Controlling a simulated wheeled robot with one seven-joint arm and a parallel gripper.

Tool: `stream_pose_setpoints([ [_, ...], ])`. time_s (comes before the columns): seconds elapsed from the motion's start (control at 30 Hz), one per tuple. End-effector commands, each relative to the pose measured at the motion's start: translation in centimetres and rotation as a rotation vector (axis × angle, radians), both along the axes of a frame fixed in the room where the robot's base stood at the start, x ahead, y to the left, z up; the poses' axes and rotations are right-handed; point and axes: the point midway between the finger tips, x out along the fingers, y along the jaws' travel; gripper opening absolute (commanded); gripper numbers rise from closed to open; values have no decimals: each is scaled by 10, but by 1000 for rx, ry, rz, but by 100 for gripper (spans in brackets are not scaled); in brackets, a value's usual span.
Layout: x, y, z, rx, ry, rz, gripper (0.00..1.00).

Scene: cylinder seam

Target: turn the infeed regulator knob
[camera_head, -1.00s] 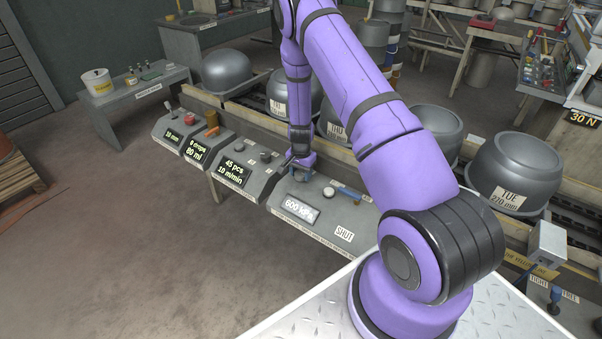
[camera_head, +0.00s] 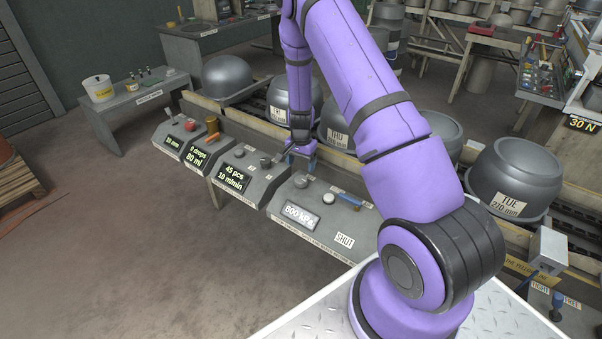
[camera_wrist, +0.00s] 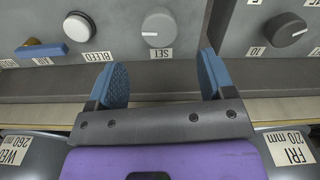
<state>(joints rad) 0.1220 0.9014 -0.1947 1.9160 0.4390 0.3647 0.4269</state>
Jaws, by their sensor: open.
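The infeed regulator knob appears to be the round grey knob marked SET (camera_wrist: 158,30); it also shows on the sloped grey panel in the head view (camera_head: 302,180). Its panel display (camera_head: 299,217) reads 600 kPa. My gripper (camera_wrist: 165,78) is open and empty, its two blue fingers apart. In the wrist view the knob lies just beyond the gap between the fingertips, and nothing touches it. In the head view my gripper (camera_head: 298,157) is just behind the knob, towards the conveyor.
The same panel carries a BLEED button (camera_wrist: 78,27) and a blue AIR lever (camera_wrist: 40,50). The neighbouring panel (camera_head: 240,180) has a dark knob (camera_wrist: 286,30) near my gripper. Large grey pots, such as the TUE pot (camera_head: 512,180), stand on the conveyor behind.

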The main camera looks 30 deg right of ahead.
Motion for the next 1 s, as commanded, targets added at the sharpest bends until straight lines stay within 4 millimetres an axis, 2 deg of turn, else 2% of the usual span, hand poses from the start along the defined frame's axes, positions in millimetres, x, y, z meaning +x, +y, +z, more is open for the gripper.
stream_pose_setpoints([
  [0.1,1,0,18,-1,-2,0,76],
  [0.23,0,0,28,0,-1,-1,76],
  [0.87,0,0,32,0,0,-1,76],
  [1.0,1,4,48,6,-13,17,76],
])
